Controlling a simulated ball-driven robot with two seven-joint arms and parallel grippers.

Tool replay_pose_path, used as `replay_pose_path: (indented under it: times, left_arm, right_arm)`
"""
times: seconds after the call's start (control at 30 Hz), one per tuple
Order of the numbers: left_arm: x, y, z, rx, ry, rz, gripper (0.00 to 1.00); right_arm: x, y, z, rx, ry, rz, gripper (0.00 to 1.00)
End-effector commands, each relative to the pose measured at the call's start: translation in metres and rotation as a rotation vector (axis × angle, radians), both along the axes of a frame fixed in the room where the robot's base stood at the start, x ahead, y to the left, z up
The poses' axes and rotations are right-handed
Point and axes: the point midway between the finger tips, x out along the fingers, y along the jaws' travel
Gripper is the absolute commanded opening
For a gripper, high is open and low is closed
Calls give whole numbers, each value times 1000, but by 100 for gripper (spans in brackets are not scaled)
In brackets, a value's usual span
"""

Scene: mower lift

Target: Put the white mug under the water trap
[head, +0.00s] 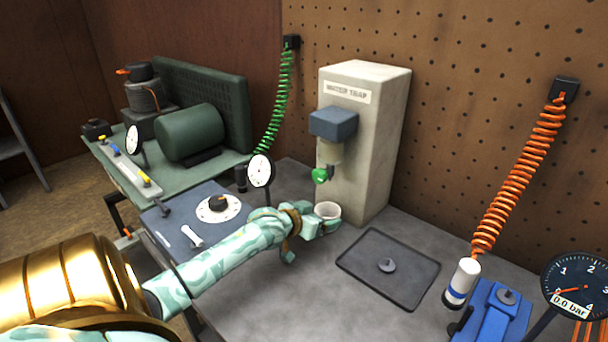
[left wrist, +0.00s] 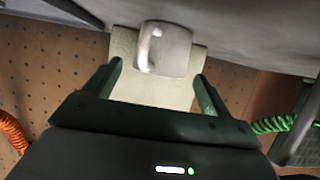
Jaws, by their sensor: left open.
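The white mug (head: 327,210) stands upright on the grey bench, in front of the beige water trap housing (head: 366,140). The trap's blue-grey block (head: 333,123) and green drain valve (head: 320,175) show above the mug in the head view; whether the mug is exactly below the drain I cannot tell. My left gripper (head: 316,226) is beside the mug. In the left wrist view the picture is upside down; the mug (left wrist: 172,48) with its handle lies just beyond the fingertips of my open left gripper (left wrist: 158,75), with gaps visible. My right gripper is not in view.
A dark tray (head: 358,268) with a small knob-like part lies right of the mug. A round gauge (head: 260,171) and a blue-grey dial panel (head: 175,228) are left. A green compressor (head: 192,133) stands behind. A blue tool (head: 495,318) is at front right.

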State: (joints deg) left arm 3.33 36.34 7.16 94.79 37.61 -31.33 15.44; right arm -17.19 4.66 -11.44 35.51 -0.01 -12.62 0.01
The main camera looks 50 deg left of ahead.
Motion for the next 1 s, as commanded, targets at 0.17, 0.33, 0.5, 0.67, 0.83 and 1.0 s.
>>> replay_pose_path:
  times: [0.17,0.33,0.5,0.67,0.83,1.0]
  left_arm:
    - [-41,-5,23,0,-1,-1,83]
    - [-67,-8,31,-2,-1,0,83]
    - [-76,-8,33,-2,-1,1,83]
    - [-76,-8,33,-2,-1,1,83]
    - [-76,-9,33,-2,-1,1,83]
    - [-76,-9,33,-2,-1,1,83]
  right_arm:
    - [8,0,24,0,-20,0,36]
    - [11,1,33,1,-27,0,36]
    - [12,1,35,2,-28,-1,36]
    - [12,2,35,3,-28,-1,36]
    - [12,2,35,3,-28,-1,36]
    - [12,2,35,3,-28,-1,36]
